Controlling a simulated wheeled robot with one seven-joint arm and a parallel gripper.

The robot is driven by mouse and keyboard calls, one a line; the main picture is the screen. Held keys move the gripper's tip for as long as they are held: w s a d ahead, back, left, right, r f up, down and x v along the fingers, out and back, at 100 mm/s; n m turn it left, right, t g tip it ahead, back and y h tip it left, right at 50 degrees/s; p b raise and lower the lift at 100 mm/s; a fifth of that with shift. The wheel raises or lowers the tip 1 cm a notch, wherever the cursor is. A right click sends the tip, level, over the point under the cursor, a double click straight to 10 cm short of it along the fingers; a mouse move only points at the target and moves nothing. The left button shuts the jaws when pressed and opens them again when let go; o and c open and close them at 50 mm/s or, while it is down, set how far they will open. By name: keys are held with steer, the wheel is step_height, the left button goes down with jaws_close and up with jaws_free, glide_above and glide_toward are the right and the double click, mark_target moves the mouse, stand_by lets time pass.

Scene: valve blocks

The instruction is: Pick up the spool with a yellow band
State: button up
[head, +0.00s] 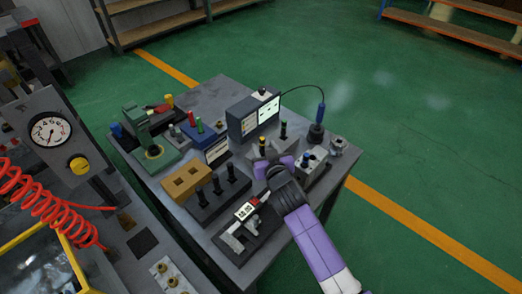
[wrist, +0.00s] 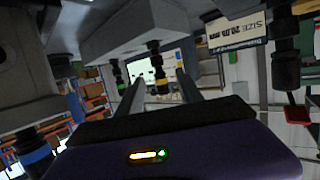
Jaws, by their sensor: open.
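The spool with a yellow band (head: 262,143) is black and stands in a grey valve block (head: 255,154) in the middle of the table. In the wrist view, which looks upside down, the spool (wrist: 161,82) hangs from the block (wrist: 140,28) between the lines of my two fingers. My gripper (wrist: 159,90) is open and empty, with one finger on each side of the spool in that picture. I cannot tell how far the fingertips are from it. In the head view the purple body of my gripper (head: 268,166) is just in front of the block, and its fingertips are hidden.
A similar dark spool (head: 283,130) stands beside it. A blue-banded spool (head: 306,158) sits in a block at right. Meter boxes (head: 252,117) stand behind.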

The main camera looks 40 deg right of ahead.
steer(key=shift+p+x, duration=0.5)
steer(key=shift+x, duration=2.5)
steer(key=shift+a+f, duration=0.1)
steer(key=shift+f, duration=0.05)
steer(key=shift+c, duration=0.4)
jaws_close()
